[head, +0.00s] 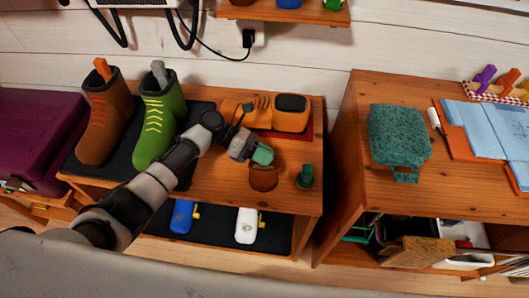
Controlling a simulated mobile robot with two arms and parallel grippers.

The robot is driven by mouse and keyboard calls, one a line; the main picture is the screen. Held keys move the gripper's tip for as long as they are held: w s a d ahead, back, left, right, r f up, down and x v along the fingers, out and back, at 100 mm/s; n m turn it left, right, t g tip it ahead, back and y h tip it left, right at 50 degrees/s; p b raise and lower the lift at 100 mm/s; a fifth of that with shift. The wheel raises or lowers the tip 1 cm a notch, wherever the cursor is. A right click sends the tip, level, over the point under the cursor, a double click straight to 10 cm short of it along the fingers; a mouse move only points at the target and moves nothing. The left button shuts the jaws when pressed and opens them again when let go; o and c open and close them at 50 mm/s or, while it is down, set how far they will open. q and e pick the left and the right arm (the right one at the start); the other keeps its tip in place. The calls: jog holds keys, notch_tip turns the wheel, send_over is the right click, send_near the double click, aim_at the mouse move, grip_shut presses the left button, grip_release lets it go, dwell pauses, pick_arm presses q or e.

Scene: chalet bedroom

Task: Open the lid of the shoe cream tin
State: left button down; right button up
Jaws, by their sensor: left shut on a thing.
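A small round brown tin (264,179) stands on the wooden bench (225,187), right of its middle. My left arm reaches in from the lower left. My left gripper (257,152) is at the top rear of the brown tin, shut on a small teal-green piece (264,155). This piece is just above the tin's rim; I cannot tell whether it is the tin's lid or whether it touches the tin. A small dark green jar (305,177) stands to the right, apart from the gripper. My right gripper is out of view.
Bare wood lies left of the tin.

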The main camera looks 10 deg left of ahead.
pick_arm(q)
jog(key=shift+w, duration=0.15)
dwell(0.4)
jog(key=c, duration=1.1)
grip_release()
jog(key=v, duration=1.1)
jog(key=shift+d+f, duration=0.1)
